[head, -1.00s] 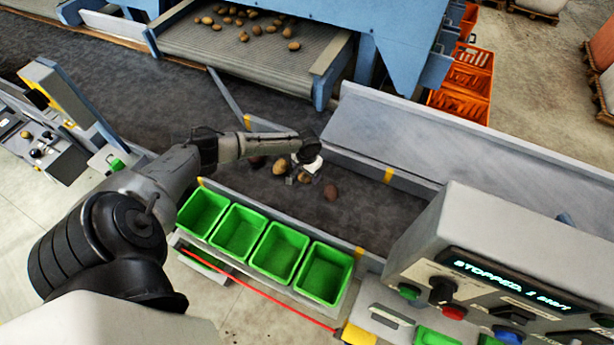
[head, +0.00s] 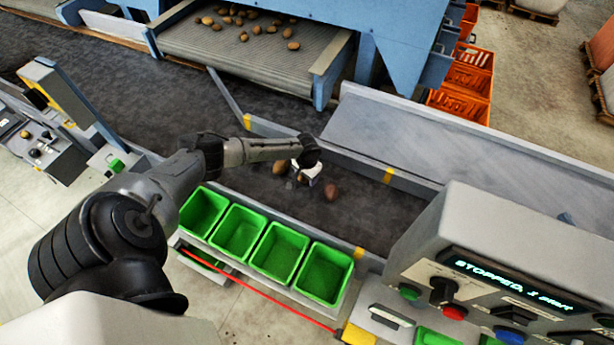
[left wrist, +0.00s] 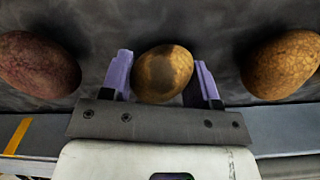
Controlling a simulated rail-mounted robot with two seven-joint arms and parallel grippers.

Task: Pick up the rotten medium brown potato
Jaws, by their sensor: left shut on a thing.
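A medium brown potato (left wrist: 163,73) with a large dark patch sits between the purple fingers of my left gripper (left wrist: 162,80) in the left wrist view. The gripper is shut on it, one finger at each side. In the head view my left gripper (head: 305,178) is low over the dark belt, and its own parts largely hide the held potato. I cannot tell whether that potato still touches the belt. My right gripper is not in view.
A reddish potato (left wrist: 38,65) and a yellow-brown potato (left wrist: 285,65) lie on either side of the gripper. Several green bins (head: 278,252) stand along the belt's near edge. A control panel (head: 510,265) is at right. The dark belt (head: 375,210) is bare farther right.

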